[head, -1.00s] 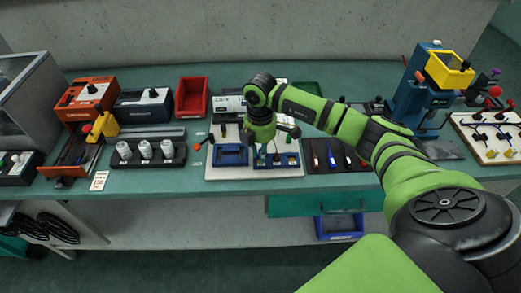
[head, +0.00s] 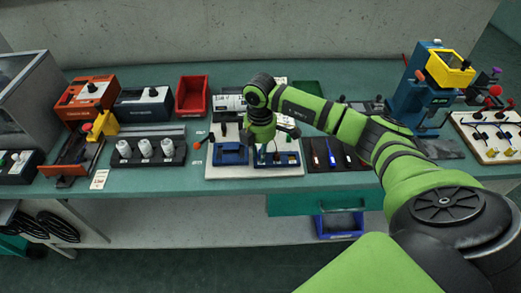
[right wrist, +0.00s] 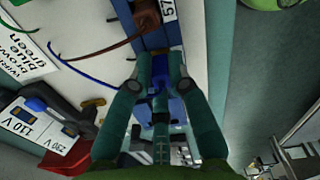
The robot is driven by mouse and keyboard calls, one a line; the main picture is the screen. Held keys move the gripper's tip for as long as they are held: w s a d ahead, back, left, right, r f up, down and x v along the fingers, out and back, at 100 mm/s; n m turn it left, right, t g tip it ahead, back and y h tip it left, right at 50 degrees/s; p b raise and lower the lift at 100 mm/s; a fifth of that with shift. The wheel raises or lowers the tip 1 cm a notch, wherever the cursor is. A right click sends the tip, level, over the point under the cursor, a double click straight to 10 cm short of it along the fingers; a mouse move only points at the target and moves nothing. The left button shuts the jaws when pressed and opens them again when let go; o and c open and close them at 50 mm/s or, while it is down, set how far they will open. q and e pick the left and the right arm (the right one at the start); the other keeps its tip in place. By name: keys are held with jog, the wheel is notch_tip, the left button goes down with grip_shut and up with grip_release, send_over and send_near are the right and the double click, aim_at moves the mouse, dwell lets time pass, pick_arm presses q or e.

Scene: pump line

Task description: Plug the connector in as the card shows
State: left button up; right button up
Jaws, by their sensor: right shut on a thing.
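My right gripper (head: 263,155) reaches down over the blue-framed unit on the white board (head: 225,175) in the head view. In the right wrist view its two fingers (right wrist: 160,84) are shut on a small blue connector (right wrist: 159,70). The connector lies by a blue housing; I cannot tell whether it is seated. A white printed card (right wrist: 25,52) with colour words is at the left of the wrist view. A blue wire (right wrist: 82,73) and a brown wire (right wrist: 100,52) run beside it. My left gripper is out of view.
A dark tray with coloured pieces (head: 332,155) lies right of the board. A black rack with white cylinders (head: 148,152) stands to the left. A red bin (head: 192,95) is behind, and a blue press (head: 420,95) stands farther right.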

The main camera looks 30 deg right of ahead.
jog(key=shift+f, duration=0.25)
dwell(0.8)
jog(key=o, duration=0.5)
jog(key=shift+o, duration=0.2)
jog(key=shift+s, duration=0.1)
jog(key=shift+r, duration=0.15)
jog(key=shift+r+p, duration=1.9)
jog(key=shift+r, duration=0.25)
jog(key=o, duration=0.6)
jog(key=shift+c, duration=0.2)
jog(key=shift+r, duration=0.1)
